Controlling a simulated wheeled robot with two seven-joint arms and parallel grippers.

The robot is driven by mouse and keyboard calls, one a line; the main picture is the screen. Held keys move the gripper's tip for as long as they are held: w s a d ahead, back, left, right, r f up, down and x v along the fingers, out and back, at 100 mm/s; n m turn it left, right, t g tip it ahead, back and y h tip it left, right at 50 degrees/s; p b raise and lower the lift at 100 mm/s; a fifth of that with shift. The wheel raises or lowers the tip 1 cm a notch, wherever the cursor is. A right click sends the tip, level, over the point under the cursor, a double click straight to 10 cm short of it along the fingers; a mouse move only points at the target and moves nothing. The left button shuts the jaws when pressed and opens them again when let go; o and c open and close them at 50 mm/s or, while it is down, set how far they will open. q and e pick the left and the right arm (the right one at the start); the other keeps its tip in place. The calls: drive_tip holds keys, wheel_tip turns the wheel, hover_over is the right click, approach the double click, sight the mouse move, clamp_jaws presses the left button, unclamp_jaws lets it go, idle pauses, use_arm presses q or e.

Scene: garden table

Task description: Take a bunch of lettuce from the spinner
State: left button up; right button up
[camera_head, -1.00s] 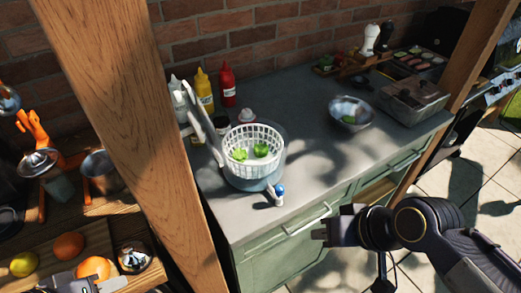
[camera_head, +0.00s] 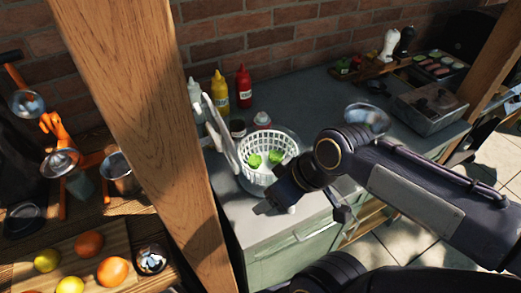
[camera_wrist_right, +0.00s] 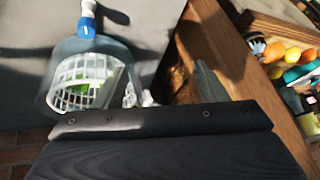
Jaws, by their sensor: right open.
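The salad spinner's white slotted basket (camera_head: 262,144) stands open on the grey counter, its lid (camera_head: 222,136) tilted up on the left. Two green lettuce bunches, one on the left (camera_head: 254,161) and one on the right (camera_head: 276,157), lie inside the basket. My right gripper (camera_head: 284,197) is open and empty, in front of the spinner's near right side and hiding part of its bowl. The right wrist view also shows the basket (camera_wrist_right: 75,75), with some green lettuce (camera_wrist_right: 107,86) partly hidden. My left gripper is out of view.
Red (camera_head: 243,86) and yellow (camera_head: 219,92) sauce bottles stand behind the spinner. A wooden post (camera_head: 140,110) rises left of it. A metal bowl (camera_head: 367,118) stands to the right, partly behind my right arm. Oranges and lemons lie on a board at lower left.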

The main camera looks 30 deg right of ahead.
drive_tip(key=w+d+r+n+g+h, duration=0.1)
drive_tip(key=w+d+n+g+h, duration=0.1)
drive_tip(key=w+d+n, duration=0.5)
drive_tip(key=n+g+h, duration=0.2)
drive_tip(key=n+h, duration=0.1)
drive_tip(key=n, duration=0.8)
approach(276, 154)
drive_tip(key=f, duration=0.4)
drive_tip(key=d+f+p, duration=0.1)
drive_tip(key=f, duration=0.2)
drive_tip(key=shift+w+d+f+p, duration=0.2)
drive_tip(key=shift+w+f+p, duration=0.05)
drive_tip(key=shift+f+p, duration=0.1)
drive_tip(key=shift+f, duration=0.45)
drive_tip(key=c, duration=1.1)
